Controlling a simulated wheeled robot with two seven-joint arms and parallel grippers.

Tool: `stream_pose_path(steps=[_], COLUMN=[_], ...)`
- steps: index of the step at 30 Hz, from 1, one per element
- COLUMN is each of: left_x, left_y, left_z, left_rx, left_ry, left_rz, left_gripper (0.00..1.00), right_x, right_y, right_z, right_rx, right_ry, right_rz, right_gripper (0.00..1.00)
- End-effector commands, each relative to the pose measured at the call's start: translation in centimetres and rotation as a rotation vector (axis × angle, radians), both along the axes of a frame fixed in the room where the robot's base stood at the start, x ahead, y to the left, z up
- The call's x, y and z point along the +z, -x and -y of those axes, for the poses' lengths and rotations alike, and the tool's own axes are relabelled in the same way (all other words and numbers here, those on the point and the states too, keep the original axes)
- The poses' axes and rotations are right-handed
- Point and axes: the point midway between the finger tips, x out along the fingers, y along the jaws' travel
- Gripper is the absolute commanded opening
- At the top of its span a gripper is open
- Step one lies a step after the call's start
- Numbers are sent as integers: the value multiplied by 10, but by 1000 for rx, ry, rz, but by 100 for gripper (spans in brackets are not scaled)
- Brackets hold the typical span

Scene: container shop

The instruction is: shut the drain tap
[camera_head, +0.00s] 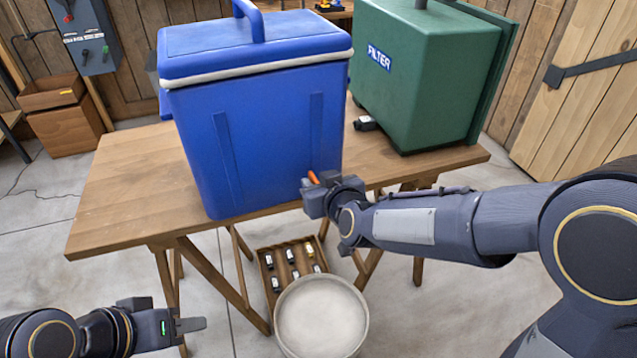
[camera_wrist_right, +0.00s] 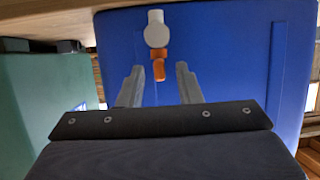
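The drain tap is on the front face of the blue cooler (camera_head: 260,130), low down and towards its right side. In the right wrist view the tap has a white round body (camera_wrist_right: 156,30) and an orange handle (camera_wrist_right: 159,69). In the head view only a bit of the orange handle (camera_head: 313,177) shows; my right gripper hides the rest. My right gripper (camera_head: 309,190) is at the tap, its two fingers (camera_wrist_right: 159,80) apart, with the orange handle between or just beyond the fingertips. No contact is visible. My left gripper (camera_head: 190,325) is low at the left, away from the cooler; its finger gap is not visible.
The cooler stands on a wooden table (camera_head: 125,185) beside a green filter box (camera_head: 430,80). A small black item (camera_head: 366,123) lies between them. Below the front edge are a pale round bucket (camera_head: 365,300) and a wooden tray (camera_head: 262,262) with several small items.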

Motion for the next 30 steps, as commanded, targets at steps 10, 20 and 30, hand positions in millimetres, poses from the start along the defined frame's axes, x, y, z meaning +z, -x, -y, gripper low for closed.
stream_pose_path(steps=[10, 20, 30], left_x=[0, 19, 87], left_y=[0, 0, 0], left_z=[0, 0, 0], left_rx=[0, 0, 0], left_ry=[0, 0, 0], left_rz=[0, 0, 0], left_gripper=[36, 36, 36], right_x=[0, 4, 10], right_y=[0, 1, 3], right_z=[0, -2, -9], right_rx=[0, -48, -285], right_ry=[0, 3, 11], right_rz=[0, -2, -1], right_gripper=[0, 0, 0])
